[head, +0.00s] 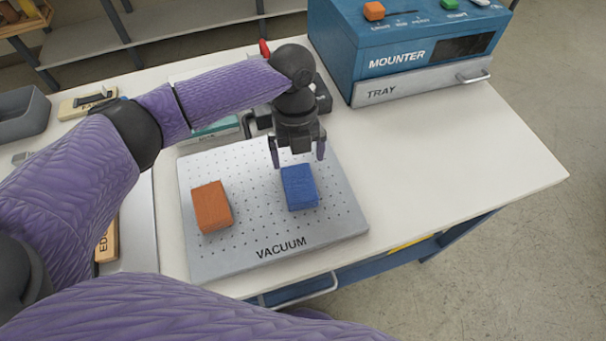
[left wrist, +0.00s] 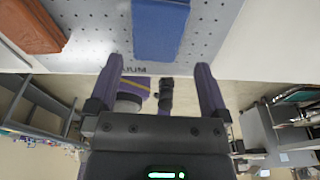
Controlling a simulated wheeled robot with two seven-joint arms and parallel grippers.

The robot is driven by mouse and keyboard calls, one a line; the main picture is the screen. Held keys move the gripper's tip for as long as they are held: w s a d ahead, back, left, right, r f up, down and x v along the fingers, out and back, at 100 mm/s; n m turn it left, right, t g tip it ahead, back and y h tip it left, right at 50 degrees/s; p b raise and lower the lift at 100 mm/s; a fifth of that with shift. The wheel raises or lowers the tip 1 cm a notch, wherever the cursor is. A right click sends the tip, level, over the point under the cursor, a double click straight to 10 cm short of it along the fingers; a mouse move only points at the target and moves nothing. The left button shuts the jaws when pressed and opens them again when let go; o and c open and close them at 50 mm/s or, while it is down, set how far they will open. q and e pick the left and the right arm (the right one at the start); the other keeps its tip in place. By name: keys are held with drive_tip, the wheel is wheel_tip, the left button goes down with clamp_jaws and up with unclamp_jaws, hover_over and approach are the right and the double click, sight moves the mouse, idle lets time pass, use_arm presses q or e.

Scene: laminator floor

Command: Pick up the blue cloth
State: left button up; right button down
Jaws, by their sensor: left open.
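The blue cloth (head: 300,187) is a folded block lying on the grey perforated vacuum plate (head: 265,240), on its right half. In the left wrist view the cloth (left wrist: 160,28) shows at the top, ahead of and between the fingers. My left gripper (head: 298,160) is above the plate at the far edge of the cloth, with its two purple fingers apart. It also shows in the left wrist view (left wrist: 158,78), open with nothing between the fingertips. My right gripper is in neither view.
An orange cloth (head: 212,206) lies on the plate to the left of the blue one; it also shows in the left wrist view (left wrist: 30,25). A blue mounter (head: 400,45) with a grey tray drawer (head: 425,82) stands at the back right. The white table (head: 440,160) is clear at the right.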

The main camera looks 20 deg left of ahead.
sight(298, 182)
use_arm(q)
drive_tip(key=f, duration=0.2)
drive_tip(key=s+f+b, duration=0.1)
drive_tip(key=f, duration=0.4)
drive_tip(key=shift+s+d+f, duration=0.15)
drive_tip(key=shift+s+d, duration=0.1)
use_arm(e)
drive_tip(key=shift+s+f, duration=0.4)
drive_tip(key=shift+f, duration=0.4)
use_arm(q)
drive_tip(key=shift+c, duration=0.3)
